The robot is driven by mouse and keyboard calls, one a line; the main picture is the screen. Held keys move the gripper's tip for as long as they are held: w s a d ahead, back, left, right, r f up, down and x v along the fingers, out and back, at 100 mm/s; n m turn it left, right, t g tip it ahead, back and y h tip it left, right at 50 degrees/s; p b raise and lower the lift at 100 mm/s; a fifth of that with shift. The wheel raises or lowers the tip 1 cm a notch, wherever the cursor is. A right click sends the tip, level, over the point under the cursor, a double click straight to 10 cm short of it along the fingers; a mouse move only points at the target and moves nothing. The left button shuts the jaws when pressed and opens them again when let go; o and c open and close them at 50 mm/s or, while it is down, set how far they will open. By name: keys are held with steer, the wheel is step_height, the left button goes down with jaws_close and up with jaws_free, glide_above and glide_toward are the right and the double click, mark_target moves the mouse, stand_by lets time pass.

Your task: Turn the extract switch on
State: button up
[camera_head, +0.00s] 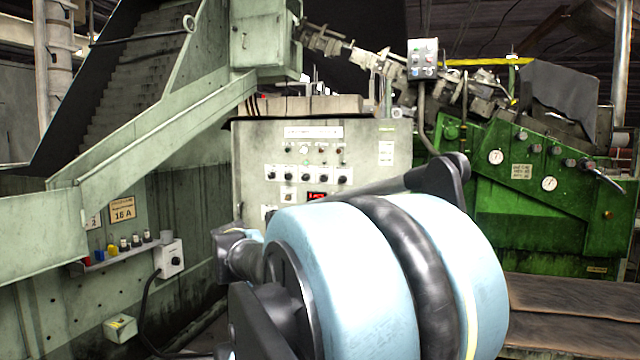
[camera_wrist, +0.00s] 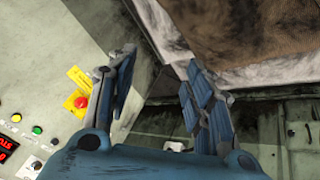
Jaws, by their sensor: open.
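The grey control panel (camera_head: 365,150) stands in the middle of the head view. It carries a row of black rotary switches (camera_head: 307,175), with small lamps and buttons above them. The labels are too small to read, so I cannot tell which is the extract switch. My arm hides the panel's lower part. In the wrist view, my gripper (camera_wrist: 160,63) is open, with nothing between its fingers. The panel's edge is at the left of that view, with a red button on a yellow plate (camera_wrist: 80,101) beside the left finger. A small dark knob (camera_wrist: 36,166) shows at lower left.
A separate switch box (camera_head: 170,258) with a black knob is on the left machine wall, near a shelf of small bottles (camera_head: 122,250). A green machine with gauges (camera_head: 540,185) stands at right. A brown-topped surface (camera_wrist: 235,35) lies beyond my fingers.

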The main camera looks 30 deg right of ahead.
steer(key=w+d+r+n+t+h, duration=0.4)
steer(key=w+d+r+h, duration=0.1)
steer(key=w+d+r, duration=0.9)
steer(key=w+d+r+n+t+h, duration=0.45)
steer(key=w+d+r, duration=0.7)
steer(key=d, duration=0.55)
steer(key=s+d+r+x, duration=0.1)
steer(key=x, duration=1.4)
steer(key=shift+s+d+g+h, duration=0.25)
steer(key=shift+g+h, duration=0.1)
steer(key=shift+g, duration=0.1)
steer(key=shift+r, duration=0.15)
steer(key=shift+c, duration=0.4)
